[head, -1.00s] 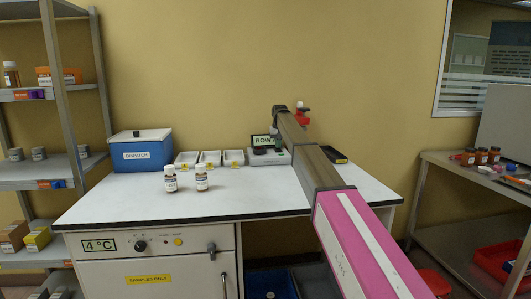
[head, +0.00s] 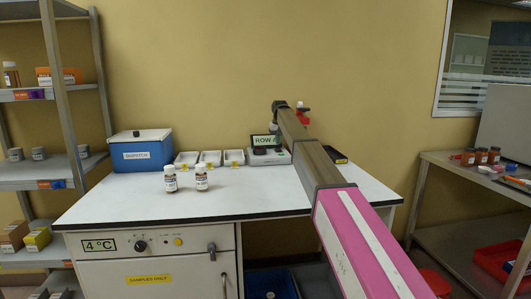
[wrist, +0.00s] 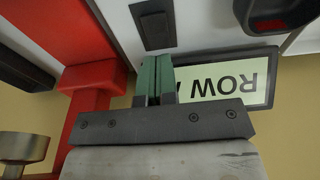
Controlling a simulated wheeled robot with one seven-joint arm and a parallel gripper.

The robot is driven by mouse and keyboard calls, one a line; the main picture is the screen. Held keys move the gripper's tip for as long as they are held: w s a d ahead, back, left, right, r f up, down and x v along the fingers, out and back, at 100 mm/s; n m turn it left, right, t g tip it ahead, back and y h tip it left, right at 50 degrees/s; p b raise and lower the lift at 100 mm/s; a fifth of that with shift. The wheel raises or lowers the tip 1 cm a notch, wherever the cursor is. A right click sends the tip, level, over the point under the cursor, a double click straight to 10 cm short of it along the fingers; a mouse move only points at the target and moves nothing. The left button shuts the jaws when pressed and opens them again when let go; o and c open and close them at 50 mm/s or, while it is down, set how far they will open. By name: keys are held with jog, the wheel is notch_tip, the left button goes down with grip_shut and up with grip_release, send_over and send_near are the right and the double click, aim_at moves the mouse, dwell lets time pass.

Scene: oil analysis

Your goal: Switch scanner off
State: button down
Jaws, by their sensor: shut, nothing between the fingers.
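A black rocker switch (wrist: 153,24) sits on the scanner's pale face. My gripper (wrist: 155,62) is shut and empty, with its green fingertips just below the switch in the picture. I cannot tell whether they touch the scanner. In the head view the fingers are hidden.
A dark scanner part with a red window (wrist: 282,14) is near my fingers. Two labelled bottles (head: 186,179), several small white trays (head: 209,158) and a blue DISPATCH box (head: 142,151) stand on the bench (head: 250,193). The bench's front middle is clear.

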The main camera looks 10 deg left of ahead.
aim_at(278, 148)
jog(key=shift+r, duration=2.2)
